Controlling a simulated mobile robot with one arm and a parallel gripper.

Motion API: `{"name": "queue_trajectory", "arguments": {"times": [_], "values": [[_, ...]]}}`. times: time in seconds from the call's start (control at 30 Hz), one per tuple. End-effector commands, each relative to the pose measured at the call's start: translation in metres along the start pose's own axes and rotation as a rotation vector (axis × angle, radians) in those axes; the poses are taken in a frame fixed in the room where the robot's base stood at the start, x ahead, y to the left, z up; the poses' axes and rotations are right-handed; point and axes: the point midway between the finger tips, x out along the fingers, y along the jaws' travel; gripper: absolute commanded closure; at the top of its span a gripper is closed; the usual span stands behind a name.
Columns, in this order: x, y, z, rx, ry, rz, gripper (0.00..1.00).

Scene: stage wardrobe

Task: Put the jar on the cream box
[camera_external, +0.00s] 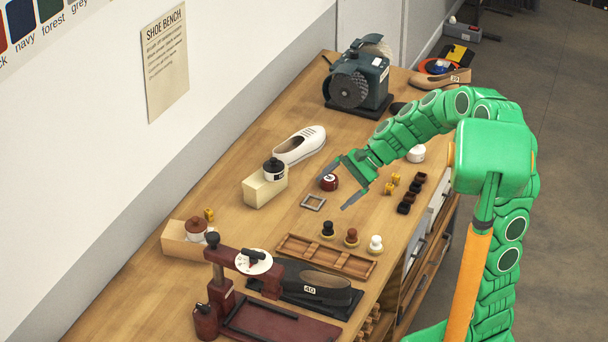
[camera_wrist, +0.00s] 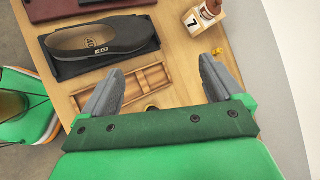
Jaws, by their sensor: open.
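A cream box (camera_external: 262,191) stands on the bench left of centre. A jar with a black lid and pale label (camera_external: 274,170) sits upright on top of it.
A brown-lidded jar (camera_external: 196,229) sits on a tan box (camera_external: 175,241) at the left. A grinder (camera_external: 358,80) stands behind.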

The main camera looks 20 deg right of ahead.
Motion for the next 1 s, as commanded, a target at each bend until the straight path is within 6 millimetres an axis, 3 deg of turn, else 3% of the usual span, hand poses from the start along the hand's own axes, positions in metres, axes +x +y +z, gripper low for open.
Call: {"name": "queue_trajectory", "arguments": {"times": [0.33, 0.8, 1.0], "values": [[-0.04, 0.103, 0.041, -0.338, 0.085, 0.27, 0.06], [-0.12, 0.248, 0.058, -0.651, 0.187, 0.684, 0.06], [-0.155, 0.295, 0.06, -0.709, 0.212, 0.832, 0.06]]}}
